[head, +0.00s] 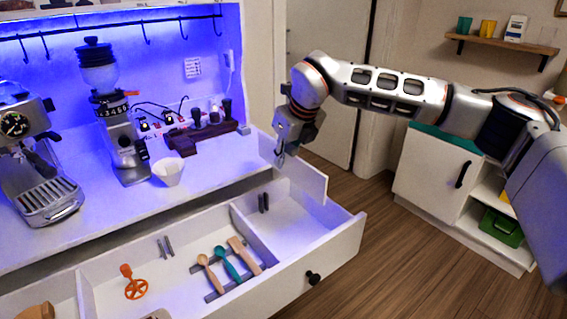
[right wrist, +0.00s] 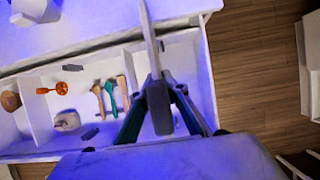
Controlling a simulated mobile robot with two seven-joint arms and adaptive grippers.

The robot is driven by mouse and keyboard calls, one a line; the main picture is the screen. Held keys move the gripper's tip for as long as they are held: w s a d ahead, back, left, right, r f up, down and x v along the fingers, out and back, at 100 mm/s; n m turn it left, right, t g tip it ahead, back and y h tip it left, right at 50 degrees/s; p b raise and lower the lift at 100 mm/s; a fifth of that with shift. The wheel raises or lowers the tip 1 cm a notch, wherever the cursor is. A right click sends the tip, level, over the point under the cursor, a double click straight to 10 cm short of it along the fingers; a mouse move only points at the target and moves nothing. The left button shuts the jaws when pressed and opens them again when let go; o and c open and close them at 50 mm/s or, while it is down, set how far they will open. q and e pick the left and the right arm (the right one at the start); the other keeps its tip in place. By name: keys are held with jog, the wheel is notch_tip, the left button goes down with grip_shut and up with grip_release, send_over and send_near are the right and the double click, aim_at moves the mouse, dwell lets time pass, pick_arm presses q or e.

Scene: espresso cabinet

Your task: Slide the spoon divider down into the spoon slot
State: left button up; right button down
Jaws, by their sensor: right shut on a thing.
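My right gripper (head: 280,152) is shut on a thin white panel, the spoon divider (head: 305,172), held up above the right end of the open drawer. In the right wrist view, the divider (right wrist: 148,30) shows nearly edge-on, reaching away from the gripper (right wrist: 160,95). A pair of dark upright guides (head: 166,246) stands on the drawer's back wall behind the spoons; another dark pair (head: 263,203) is in the right compartment. I cannot tell for certain which is the spoon slot. A wooden spoon (head: 208,268), teal spoon (head: 228,264) and wooden spatula (head: 243,254) lie in the middle compartment.
A fixed partition (head: 248,236) separates the middle and right compartments. An orange tool (head: 134,284) lies left of the spoons. The counter behind holds a white cup (head: 168,172), a grinder (head: 122,140) and an espresso machine (head: 35,165). The right compartment looks mostly clear.

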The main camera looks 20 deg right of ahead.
jog(key=shift+r+p, duration=1.5)
jog(key=shift+r, duration=0.85)
